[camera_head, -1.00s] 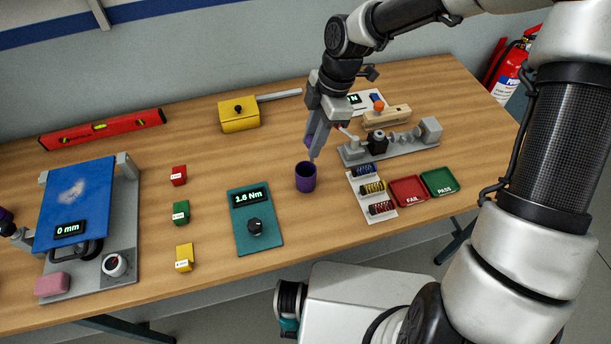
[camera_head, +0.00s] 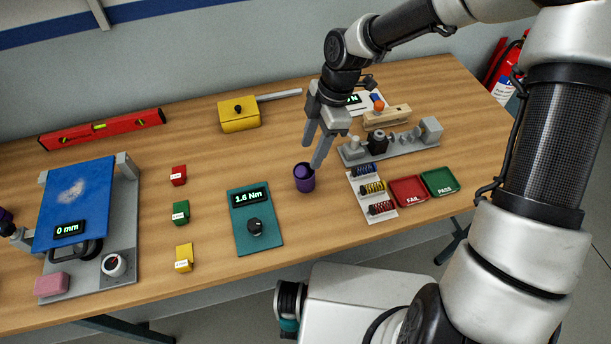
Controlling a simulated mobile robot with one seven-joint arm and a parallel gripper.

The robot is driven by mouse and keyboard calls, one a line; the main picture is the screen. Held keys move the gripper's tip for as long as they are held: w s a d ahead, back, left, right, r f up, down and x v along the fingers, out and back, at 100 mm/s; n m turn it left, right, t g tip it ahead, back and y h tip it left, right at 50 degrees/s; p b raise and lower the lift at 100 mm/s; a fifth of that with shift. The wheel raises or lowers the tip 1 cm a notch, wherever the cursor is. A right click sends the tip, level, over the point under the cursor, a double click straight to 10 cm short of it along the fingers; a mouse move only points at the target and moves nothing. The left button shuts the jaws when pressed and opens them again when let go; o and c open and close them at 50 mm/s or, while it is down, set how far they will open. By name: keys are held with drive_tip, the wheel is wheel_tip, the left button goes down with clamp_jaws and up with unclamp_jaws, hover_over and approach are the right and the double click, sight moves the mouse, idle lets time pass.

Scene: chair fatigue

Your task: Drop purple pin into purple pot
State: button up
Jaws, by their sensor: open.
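The purple pot (camera_head: 305,184) stands upright on the wooden table, left of the spring tray. The purple pin (camera_head: 303,171) shows as a rounded purple top at the pot's mouth, inside its rim. How deep it sits is hidden by the pot wall. My gripper (camera_head: 312,156) points down just above the pot. Its two fingers are spread apart with nothing between them, and the nearer finger's tip is close to the pot's right rim. I cannot tell whether it touches the rim.
A teal torque box (camera_head: 263,236) lies left of the pot. The spring tray (camera_head: 385,214) and red FAIL tray (camera_head: 408,190) are to its right. A grey fixture (camera_head: 409,148) stands behind right. Bare wood lies between the pot and the yellow block (camera_head: 239,114).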

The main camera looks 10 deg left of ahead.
drive_tip(key=v, duration=1.7)
drive_tip(key=shift+d+r, duration=0.2)
drive_tip(key=shift+w, duration=0.1)
